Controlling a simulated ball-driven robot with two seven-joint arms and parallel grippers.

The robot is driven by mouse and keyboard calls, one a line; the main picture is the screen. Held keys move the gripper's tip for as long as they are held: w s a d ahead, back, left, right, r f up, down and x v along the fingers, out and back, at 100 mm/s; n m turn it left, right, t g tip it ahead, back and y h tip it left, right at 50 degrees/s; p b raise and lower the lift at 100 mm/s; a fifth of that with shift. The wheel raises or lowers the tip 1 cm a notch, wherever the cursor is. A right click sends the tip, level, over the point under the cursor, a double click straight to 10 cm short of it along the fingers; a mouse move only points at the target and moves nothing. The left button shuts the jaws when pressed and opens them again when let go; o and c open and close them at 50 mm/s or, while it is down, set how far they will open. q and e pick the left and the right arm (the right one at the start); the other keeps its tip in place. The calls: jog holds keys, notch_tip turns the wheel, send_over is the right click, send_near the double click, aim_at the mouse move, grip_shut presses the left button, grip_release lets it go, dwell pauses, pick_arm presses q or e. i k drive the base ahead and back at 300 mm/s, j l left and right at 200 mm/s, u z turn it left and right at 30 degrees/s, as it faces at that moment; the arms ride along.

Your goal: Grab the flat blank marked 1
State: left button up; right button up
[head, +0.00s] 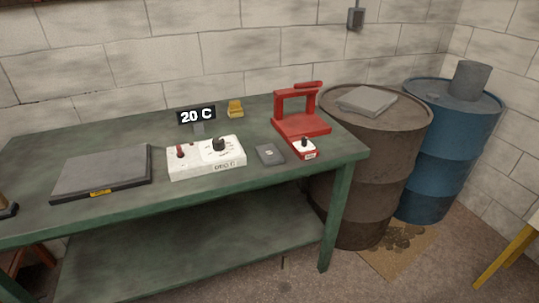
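I cannot read a mark 1 on anything, so I cannot tell which thing is the flat blank. A flat light-grey slab (367,101) lies on top of the brown barrel, right of the bench. A small dark-grey flat block (269,154) with a small pale spot on top lies on the bench between the white control box and the red press. Neither of my grippers shows in the head view.
The green bench (255,187) carries a dark plate (103,172) with a yellow label, a white control box (206,157), a "20 C" display (196,115), a yellow piece (235,109) and a red press (301,115). A brown barrel (372,150) and blue barrel (440,150) stand right.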

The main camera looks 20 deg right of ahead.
aim_at(268, 154)
jog(key=l+u, duration=0.1)
jog(key=u, duration=0.15)
jog(key=l+u, duration=0.1)
jog(key=u, duration=0.2)
jog(key=i+l+u, duration=0.1)
jog(key=l+u, duration=0.2)
jog(key=l, duration=0.7)
jog(key=l+u, duration=0.35)
jog(key=l, duration=0.65)
